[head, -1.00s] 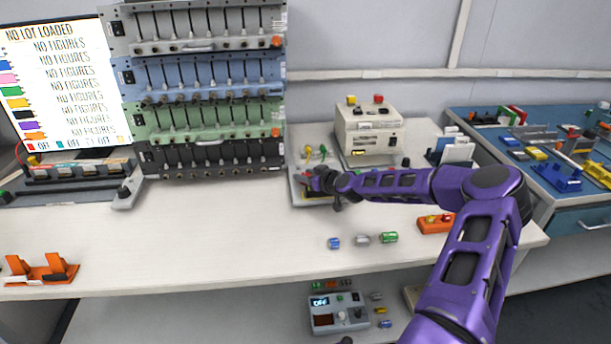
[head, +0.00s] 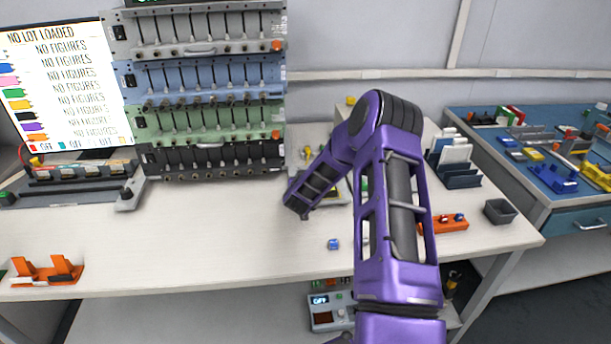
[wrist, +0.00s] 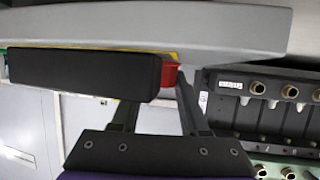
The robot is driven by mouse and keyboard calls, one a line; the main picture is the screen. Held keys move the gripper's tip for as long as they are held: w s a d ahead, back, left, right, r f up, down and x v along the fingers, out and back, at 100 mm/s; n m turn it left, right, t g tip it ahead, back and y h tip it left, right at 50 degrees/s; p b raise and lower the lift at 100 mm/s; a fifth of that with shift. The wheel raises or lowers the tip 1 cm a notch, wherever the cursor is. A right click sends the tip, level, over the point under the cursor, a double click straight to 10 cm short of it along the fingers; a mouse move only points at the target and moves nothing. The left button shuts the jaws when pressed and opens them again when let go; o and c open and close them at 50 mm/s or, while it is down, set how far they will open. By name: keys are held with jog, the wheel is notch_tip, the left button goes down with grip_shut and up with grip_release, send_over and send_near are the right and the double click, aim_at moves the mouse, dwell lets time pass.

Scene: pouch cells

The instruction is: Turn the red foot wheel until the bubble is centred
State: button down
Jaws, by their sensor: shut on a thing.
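In the wrist view the red foot wheel (wrist: 171,76) shows as a small red piece at the end of my gripper's dark finger pad. My gripper (wrist: 152,82) is shut on it. A grey plate edge (wrist: 150,25) spans the top of the wrist view, just beyond the finger, with a thin yellow strip under it. In the head view my forearm covers most of the grey plate (head: 342,192), and the fingertips and wheel are hidden. No bubble can be made out in either view.
Racks of cell channels (head: 215,158) stand behind on the left. A blue cylinder (head: 333,244) lies on the bench (head: 200,235) in front. An orange holder (head: 445,224), a card rack (head: 455,165) and a grey bin (head: 500,212) are on the right.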

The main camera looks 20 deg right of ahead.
jog(key=m+g+h, duration=0.1)
jog(key=m+h, duration=0.1)
jog(key=m+g+h, duration=0.2)
jog(key=shift+w+a+r+m+p, duration=0.1)
jog(key=shift+a+m+p, duration=0.05)
jog(key=shift+m+p, duration=0.2)
jog(key=m+g+h, duration=0.1)
jog(key=m+g, duration=0.1)
jog(key=g, duration=0.1)
jog(key=shift+m+h, duration=0.25)
jog(key=shift+h, duration=0.15)
jog(key=m+g+b, duration=0.2)
jog(key=g, duration=0.1)
jog(key=shift+f+m+h, duration=0.3)
jog(key=shift+m+h, duration=0.1)
jog(key=shift+m+g+b, duration=1.2)
jog(key=shift+m+g, duration=0.1)
jog(key=shift+g, duration=0.3)
jog(key=shift+s+d+r+m+g+b, duration=0.1)
jog(key=shift+m+g+b, duration=0.2)
jog(key=shift+g, duration=0.2)
jog(key=shift+s+d+r+m+g+b, duration=0.1)
jog(key=shift+m+g+b, duration=0.05)
jog(key=shift+m+g, duration=0.3)
jog(key=shift+c, duration=2)
grip_release()
jog(key=shift+a+r, duration=0.1)
jog(key=shift+a, duration=0.05)
